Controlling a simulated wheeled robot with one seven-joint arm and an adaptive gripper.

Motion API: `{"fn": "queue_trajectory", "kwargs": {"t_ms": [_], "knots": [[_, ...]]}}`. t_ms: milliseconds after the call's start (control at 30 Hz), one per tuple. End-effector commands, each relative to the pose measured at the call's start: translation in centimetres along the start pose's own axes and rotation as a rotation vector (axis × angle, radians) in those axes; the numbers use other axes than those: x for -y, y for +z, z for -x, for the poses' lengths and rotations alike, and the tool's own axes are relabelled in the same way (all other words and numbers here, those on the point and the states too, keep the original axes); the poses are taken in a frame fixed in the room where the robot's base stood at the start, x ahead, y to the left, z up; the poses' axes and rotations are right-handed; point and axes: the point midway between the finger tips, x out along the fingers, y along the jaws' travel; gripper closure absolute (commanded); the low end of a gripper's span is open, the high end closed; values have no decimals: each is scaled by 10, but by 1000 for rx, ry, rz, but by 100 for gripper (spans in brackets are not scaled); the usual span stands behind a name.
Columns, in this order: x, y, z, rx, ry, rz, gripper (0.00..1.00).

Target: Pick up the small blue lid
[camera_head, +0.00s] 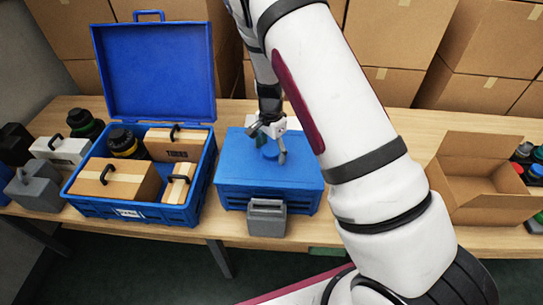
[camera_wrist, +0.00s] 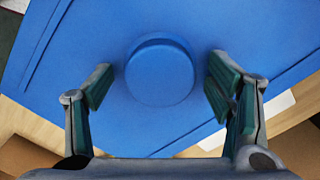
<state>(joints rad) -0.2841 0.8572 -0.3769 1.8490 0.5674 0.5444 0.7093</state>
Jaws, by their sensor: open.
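The small blue lid (camera_wrist: 160,72) is a round cap on the flat top of a blue box (camera_wrist: 60,85). In the head view the lid (camera_head: 270,152) shows small, partly behind my gripper, on top of the blue box (camera_head: 240,172). My gripper (camera_head: 268,143) is over the box top. In the wrist view its two fingers (camera_wrist: 160,88) are open, one on each side of the lid, with a gap to the lid on both sides. Nothing is held. I cannot tell how far above the box top the fingertips are.
A grey container (camera_head: 266,220) is at the blue box's front. An open cardboard box (camera_head: 480,190) stands right. Stacked cartons (camera_head: 400,40) line the back of the wooden table (camera_head: 340,235).

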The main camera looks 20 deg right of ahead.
Motion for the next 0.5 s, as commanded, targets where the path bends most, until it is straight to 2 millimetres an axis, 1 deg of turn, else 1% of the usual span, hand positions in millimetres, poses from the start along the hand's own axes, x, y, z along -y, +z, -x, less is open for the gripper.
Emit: {"fn": "queue_trajectory", "kwargs": {"t_ms": [133, 167, 200, 267, 300, 367, 400, 433, 500], "knots": [[0, 0, 0, 0, -1, 0, 26], [0, 0, 0, 0, -1, 0, 28], [0, 0, 0, 0, -1, 0, 37], [0, 0, 0, 0, -1, 0, 51], [0, 0, 0, 0, -1, 0, 60], [0, 0, 0, 0, -1, 0, 73], [0, 0, 0, 0, 0, 0, 82], [0, 0, 0, 0, -1, 0, 85], [0, 0, 0, 0, -1, 0, 85]]}}
